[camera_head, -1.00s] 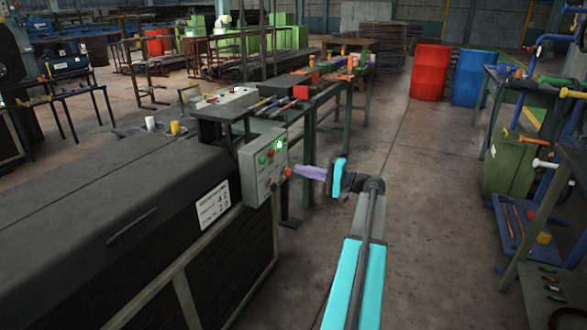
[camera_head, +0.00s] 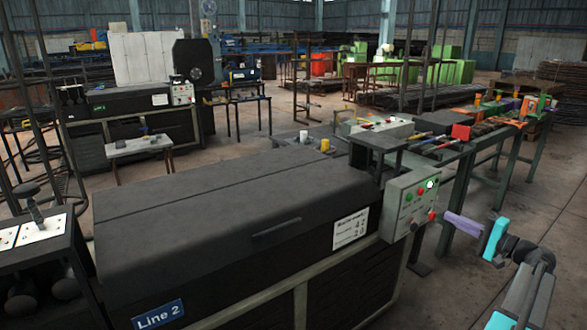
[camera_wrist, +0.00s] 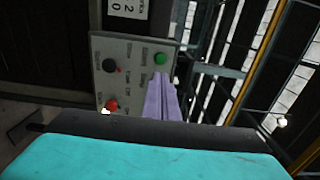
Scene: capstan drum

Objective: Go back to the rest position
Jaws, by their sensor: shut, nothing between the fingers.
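My gripper (camera_head: 449,216) shows at the right of the head view, with purple fingers pressed together and nothing between them. Its fingertips are just right of the grey control box (camera_head: 396,222) on the front corner of the black Line 2 machine (camera_head: 250,200). A small gap seems to show between fingertips and box; contact is hard to judge. In the wrist view the shut fingers (camera_wrist: 161,100) point up across the box's panel (camera_wrist: 132,50), where a green button (camera_wrist: 160,59), a red button (camera_wrist: 112,104) and a black knob (camera_wrist: 109,65) show.
A long workbench (camera_head: 455,158) with tools and a red block (camera_head: 461,132) runs back from the machine. Another black machine (camera_head: 125,115) stands at the back left. Open concrete floor (camera_head: 480,280) lies around my arm on the right.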

